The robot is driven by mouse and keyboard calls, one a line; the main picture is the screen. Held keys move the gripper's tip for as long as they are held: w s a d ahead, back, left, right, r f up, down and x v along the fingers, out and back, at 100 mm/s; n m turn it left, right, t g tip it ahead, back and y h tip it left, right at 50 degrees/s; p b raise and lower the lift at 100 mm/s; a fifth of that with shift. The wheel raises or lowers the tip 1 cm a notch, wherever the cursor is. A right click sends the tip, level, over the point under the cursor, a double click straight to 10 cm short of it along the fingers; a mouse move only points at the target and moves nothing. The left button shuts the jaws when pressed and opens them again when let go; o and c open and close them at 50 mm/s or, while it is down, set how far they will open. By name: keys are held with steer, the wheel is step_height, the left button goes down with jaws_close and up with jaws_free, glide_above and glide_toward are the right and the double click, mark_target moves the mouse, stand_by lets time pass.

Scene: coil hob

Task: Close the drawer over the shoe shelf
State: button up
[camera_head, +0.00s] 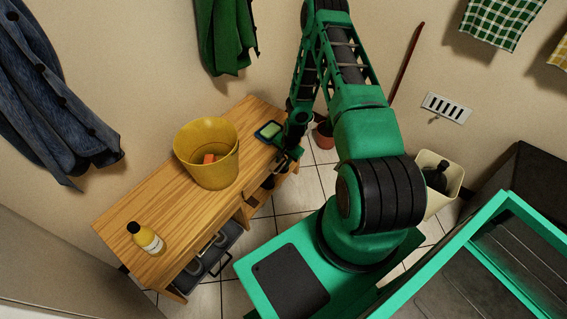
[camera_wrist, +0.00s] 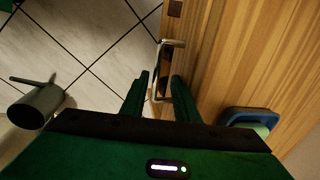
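The wooden bench (camera_head: 165,195) stands against the wall, with the shoe shelf (camera_head: 205,262) low under its top. In the wrist view a metal bar handle (camera_wrist: 163,68) stands out from the bench's front edge, on what looks like the drawer front. My gripper (camera_wrist: 160,92) is open, with its two dark green fingers on either side of the lower part of the handle. I cannot tell whether they touch it. In the head view my gripper (camera_head: 289,153) is at the bench's far right end. The arm hides part of it, and how far the drawer is out cannot be told.
On the bench stand a yellow bucket (camera_head: 205,165), a yellow bottle (camera_head: 146,239) and a blue dish with a green block (camera_head: 270,131). A plant pot (camera_head: 323,136) and a cream bin (camera_head: 443,180) stand on the floor. A grey watering can (camera_wrist: 36,104) shows in the wrist view.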

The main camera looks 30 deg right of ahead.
steer(key=shift+r, duration=0.1)
step_height(320, 180, up, 10)
steer(key=s, duration=0.2)
steer(key=shift+d+r, duration=0.2)
steer(key=shift+d, duration=0.2)
stand_by(0.4)
steer(key=s+d+r+n+h, duration=0.1)
steer(key=s+r, duration=0.2)
steer(key=r, duration=0.7)
steer(key=s+d+r+n+g, duration=0.1)
steer(key=s+d+r+n, duration=0.1)
steer(key=r, duration=0.7)
steer(key=s+d+r+n+h, duration=0.1)
steer(key=s+r, duration=0.2)
steer(key=r, duration=0.7)
steer(key=s+a+r+n, duration=0.1)
steer(key=s+a+r, duration=0.2)
steer(key=s+r, duration=0.5)
steer(key=s+a+r+n+g+y, duration=0.1)
steer(key=s+a+r, duration=0.3)
steer(key=s+r, duration=0.5)
steer(key=s+n, duration=0.1)
steer(key=s, duration=0.4)
steer(key=shift+s+a+n, duration=0.15)
steer(key=shift+s+n, duration=0.15)
steer(key=shift+s, duration=0.1)
